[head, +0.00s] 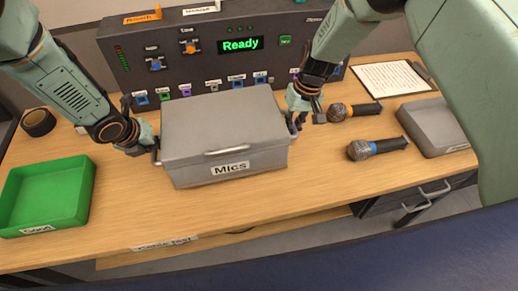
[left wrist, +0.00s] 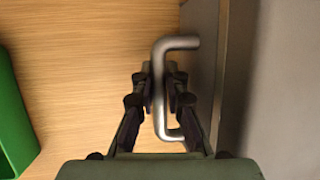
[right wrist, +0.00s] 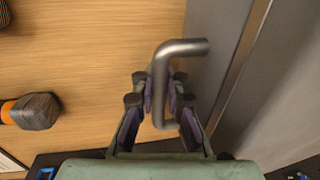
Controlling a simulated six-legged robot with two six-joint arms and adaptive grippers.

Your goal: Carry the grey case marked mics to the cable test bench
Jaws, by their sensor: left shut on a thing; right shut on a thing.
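The grey case marked Mics (head: 225,140) is at the middle of the wooden bench (head: 300,205), lid shut, its label facing the front. I cannot tell whether it rests on the bench top or is just above it. My left gripper (head: 148,150) is shut on the case's left side handle (left wrist: 162,90). My right gripper (head: 299,118) is shut on the right side handle (right wrist: 161,85). A label on the bench's front edge (head: 165,243) appears to read cable test. Behind the case stands a dark tester panel (head: 230,65) with a green "Ready" display.
A green tray (head: 48,195) lies at the left and a grey tray (head: 440,125) at the right. Two microphones lie right of the case, one with a blue ring (head: 377,148), one with an orange ring (head: 354,111). A clipboard (head: 390,78) is behind them. The front strip is clear.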

